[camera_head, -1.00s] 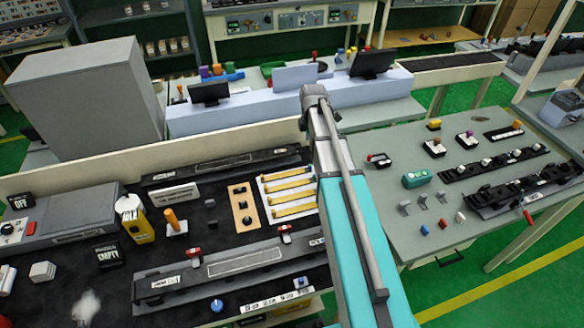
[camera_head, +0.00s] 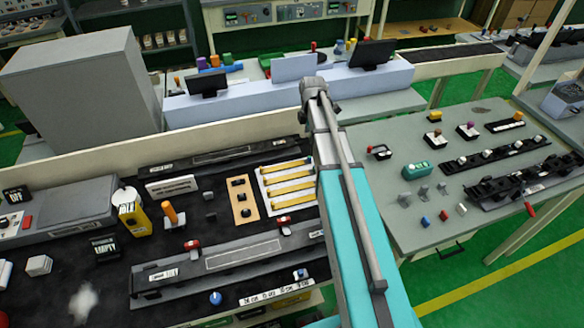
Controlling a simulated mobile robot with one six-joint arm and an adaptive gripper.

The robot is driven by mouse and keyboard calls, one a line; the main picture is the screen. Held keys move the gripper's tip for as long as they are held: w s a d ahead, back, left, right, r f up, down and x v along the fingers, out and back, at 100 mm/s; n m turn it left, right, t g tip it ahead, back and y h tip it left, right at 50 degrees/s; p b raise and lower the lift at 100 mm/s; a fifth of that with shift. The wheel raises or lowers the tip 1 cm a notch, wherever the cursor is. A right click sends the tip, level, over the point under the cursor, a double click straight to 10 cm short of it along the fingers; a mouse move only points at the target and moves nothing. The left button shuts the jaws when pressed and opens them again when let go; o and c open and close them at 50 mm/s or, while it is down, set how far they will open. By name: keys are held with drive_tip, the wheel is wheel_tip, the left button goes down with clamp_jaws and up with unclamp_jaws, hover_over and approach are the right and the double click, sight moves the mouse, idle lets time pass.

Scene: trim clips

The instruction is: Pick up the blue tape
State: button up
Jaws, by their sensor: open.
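No roll of blue tape can be clearly made out. A small round blue item (camera_head: 215,298) lies at the front edge of the black-topped bench, too small to tell whether it is tape. My teal and grey arm rises through the middle of the view and covers part of the gap between the two tables. My gripper does not show.
The black-topped bench (camera_head: 60,303) on the left is crowded with an orange-handled item (camera_head: 170,212), a tan panel (camera_head: 241,203) and a grey rail (camera_head: 238,258). The grey table (camera_head: 392,222) holds black rails and small parts. A grey cabinet (camera_head: 85,105) stands behind left.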

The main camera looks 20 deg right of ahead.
sight(309, 157)
drive_tip(key=shift+f+b, duration=3.1)
drive_tip(key=shift+f, duration=0.35)
drive_tip(key=shift+f, duration=0.1)
drive_tip(key=shift+w+d+f+b, duration=0.1)
drive_tip(key=shift+f+b, duration=2.4)
drive_tip(key=shift+b, duration=0.1)
clamp_jaws()
